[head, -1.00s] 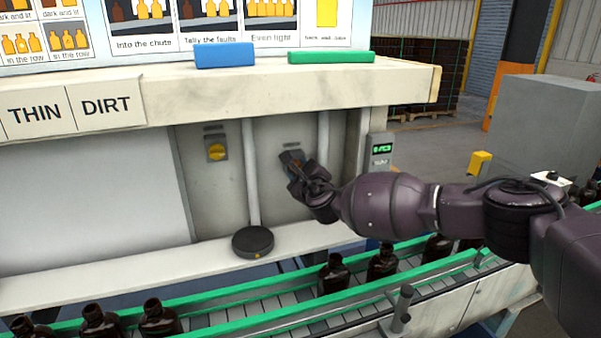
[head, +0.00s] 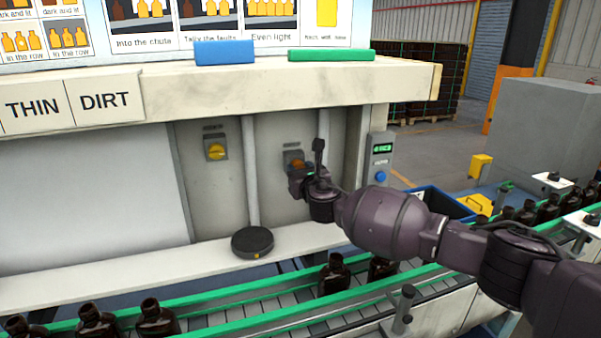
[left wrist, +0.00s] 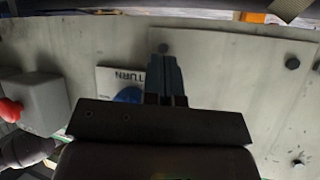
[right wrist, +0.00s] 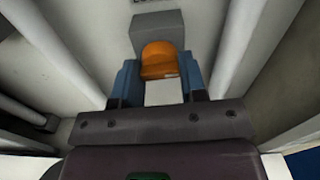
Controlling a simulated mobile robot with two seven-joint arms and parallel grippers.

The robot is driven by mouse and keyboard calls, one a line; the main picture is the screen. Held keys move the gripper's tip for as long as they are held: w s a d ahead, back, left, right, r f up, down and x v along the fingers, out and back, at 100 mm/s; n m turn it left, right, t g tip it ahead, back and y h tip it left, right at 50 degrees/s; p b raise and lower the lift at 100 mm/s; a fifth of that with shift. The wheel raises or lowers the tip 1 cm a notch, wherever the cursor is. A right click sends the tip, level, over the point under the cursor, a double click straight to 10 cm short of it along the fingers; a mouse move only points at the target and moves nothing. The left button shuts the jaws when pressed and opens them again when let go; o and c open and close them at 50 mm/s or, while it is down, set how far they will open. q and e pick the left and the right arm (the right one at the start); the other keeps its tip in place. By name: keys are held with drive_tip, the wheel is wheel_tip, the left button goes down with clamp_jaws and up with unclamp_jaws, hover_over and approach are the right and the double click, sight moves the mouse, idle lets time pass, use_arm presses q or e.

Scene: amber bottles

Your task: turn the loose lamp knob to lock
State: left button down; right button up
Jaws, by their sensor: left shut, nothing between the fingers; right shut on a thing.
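The orange lamp knob (head: 290,158) sits on a grey plate on the recessed panel, mostly hidden behind my right gripper (head: 298,172). In the right wrist view, the knob (right wrist: 158,60) stands between the two blue-grey fingers of my right gripper (right wrist: 158,82), which is shut on it. A second knob, yellow (head: 217,152), is on the panel to the left. My left gripper (left wrist: 165,75) shows only in its wrist view. Its fingers are together and empty, in front of a pale panel.
A black round puck (head: 252,242) lies on the ledge below the panel. Dark bottles (head: 335,272) stand on the green-railed conveyor. A meter box with a green display (head: 381,150) is to the right. The left wrist view shows a blue button (left wrist: 128,95) and a red button (left wrist: 10,110).

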drive_tip(key=shift+m, duration=0.4)
drive_tip(key=o, duration=0.9)
drive_tip(key=shift+v, duration=5.4)
